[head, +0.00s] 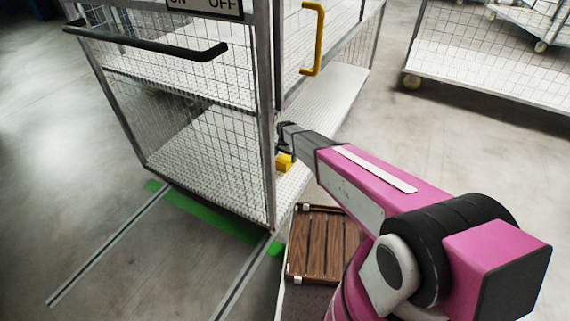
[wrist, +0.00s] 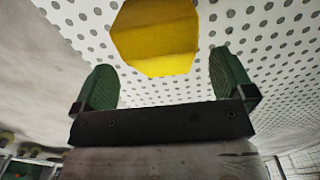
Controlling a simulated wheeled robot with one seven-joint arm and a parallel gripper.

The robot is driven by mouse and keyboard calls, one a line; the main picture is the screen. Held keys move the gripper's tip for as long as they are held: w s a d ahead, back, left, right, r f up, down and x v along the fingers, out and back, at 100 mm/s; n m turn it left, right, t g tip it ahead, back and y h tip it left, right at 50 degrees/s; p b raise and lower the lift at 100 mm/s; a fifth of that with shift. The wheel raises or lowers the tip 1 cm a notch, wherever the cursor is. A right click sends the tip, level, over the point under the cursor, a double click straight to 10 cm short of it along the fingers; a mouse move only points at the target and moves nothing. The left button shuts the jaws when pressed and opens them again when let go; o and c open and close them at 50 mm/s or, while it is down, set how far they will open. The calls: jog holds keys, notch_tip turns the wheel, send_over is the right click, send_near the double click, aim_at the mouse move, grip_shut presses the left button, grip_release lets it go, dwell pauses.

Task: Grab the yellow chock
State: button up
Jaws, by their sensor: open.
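The yellow chock (head: 284,162) sits on the white perforated lower deck of the wire cage cart (head: 190,150), by its near corner post. In the wrist view the chock (wrist: 155,38) is a faceted yellow block ahead of my gripper, between the lines of the two fingers. My gripper (wrist: 160,82) is open, with its green finger pads apart and nothing between them. In the head view my gripper (head: 286,138) reaches in beside the corner post, close to the chock. Its fingertips are mostly hidden there by my arm and the post.
A yellow handle (head: 314,40) and a black push bar (head: 150,40) stick out from the cart. A slatted brown wooden panel (head: 325,243) lies at its foot. Metal floor rails (head: 110,243) and green tape (head: 205,218) run below. Another cart (head: 490,70) stands at the back right.

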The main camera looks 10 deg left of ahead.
aim_at(285, 158)
jog(key=shift+w+f, duration=0.15)
jog(key=shift+f, duration=2.5)
jog(key=c, duration=1.1)
